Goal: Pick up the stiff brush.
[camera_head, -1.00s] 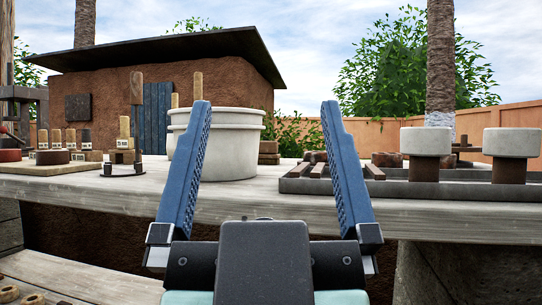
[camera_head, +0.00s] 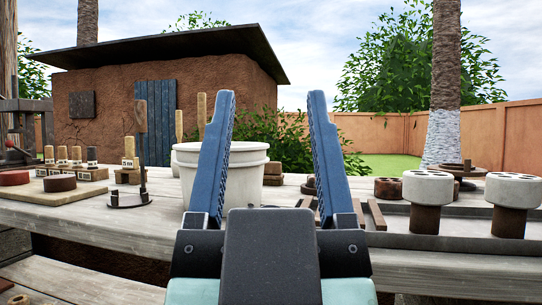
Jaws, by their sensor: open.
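I cannot make out for certain which thing is the stiff brush. Two upright wooden handles, one slim (camera_head: 179,125) and one beside it (camera_head: 201,108), rise behind the white bucket (camera_head: 250,157); their lower ends are hidden. Another tall wooden handle (camera_head: 140,118) stands on a small dark stand at the left of the bench. My gripper (camera_head: 272,97) is open and empty, with its blue fingers pointing up in the picture. The left finger covers part of the bucket. No object shows held between the fingers.
The weathered wooden bench (camera_head: 80,213) crosses the view. At left is a board (camera_head: 85,184) with dark discs and labelled blocks. At right, two white-topped brown posts (camera_head: 428,190) (camera_head: 512,192) stand by a grey tray (camera_head: 390,228).

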